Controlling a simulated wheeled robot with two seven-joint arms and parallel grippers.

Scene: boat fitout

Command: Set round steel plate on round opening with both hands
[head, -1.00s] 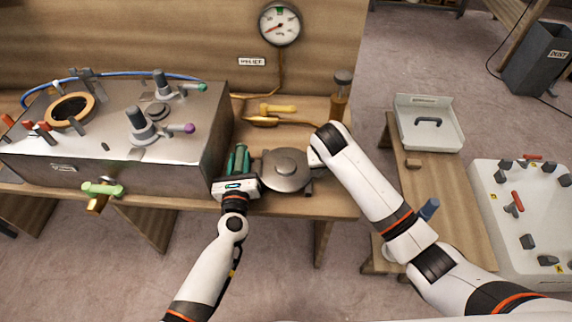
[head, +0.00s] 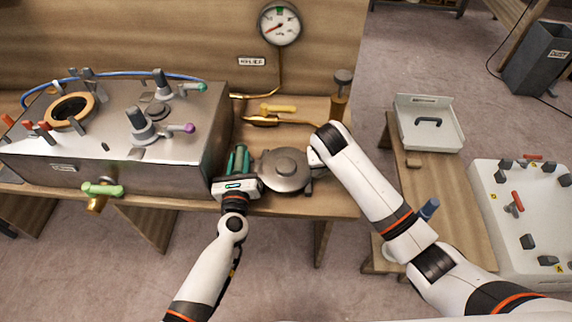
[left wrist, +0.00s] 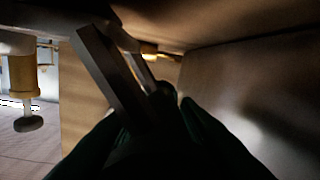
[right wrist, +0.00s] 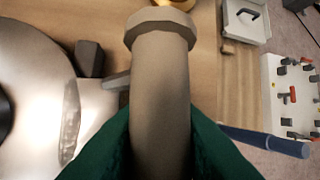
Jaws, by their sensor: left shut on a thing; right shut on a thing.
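The round steel plate (head: 285,172) lies flat between my two grippers at the bench's front edge, with a raised round hub in its middle. My left gripper (head: 240,163) is shut at its left side; the left wrist view is dark, with a bar-like part between the fingers (left wrist: 150,110). My right gripper (head: 312,160) is at its right side, mostly hidden by my arm. In the right wrist view its green fingers (right wrist: 160,145) are shut on a thick grey handle (right wrist: 160,85). The round opening (head: 70,109), ringed in orange, is on top of the steel tank at the left.
The steel tank (head: 80,160) bears clamps and valves around the opening, and a green-handled tap (head: 102,190) on its front. A yellow-handled valve (head: 277,108) and pipe lie behind the plate. A gauge (head: 280,24) hangs on the back panel. A white tray (head: 428,122) stands right.

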